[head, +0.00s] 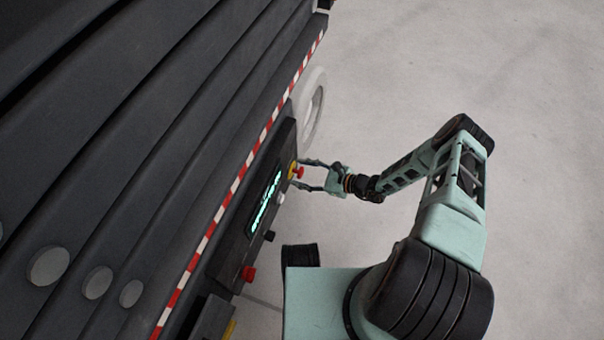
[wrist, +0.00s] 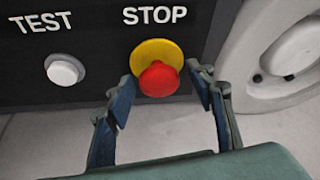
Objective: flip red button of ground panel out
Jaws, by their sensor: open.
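The red button (wrist: 159,80) is a rounded mushroom knob on a yellow round base under the word STOP in the wrist view. It stands out from the dark ground panel (wrist: 100,80). In the head view the red button (head: 298,173) shows at the upper end of the panel (head: 237,240). My gripper (wrist: 162,92) is open, with one finger on each side of the button. Gaps show between the fingers and the knob. My gripper also shows in the head view (head: 300,175), reaching the panel from the right.
A white TEST button (wrist: 62,70) is left of the red button. A pale wheel (wrist: 275,55) lies close on the right. In the head view a lit display (head: 264,202), another red knob (head: 248,273) and a red-white striped edge (head: 235,187) show. Open grey floor lies right.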

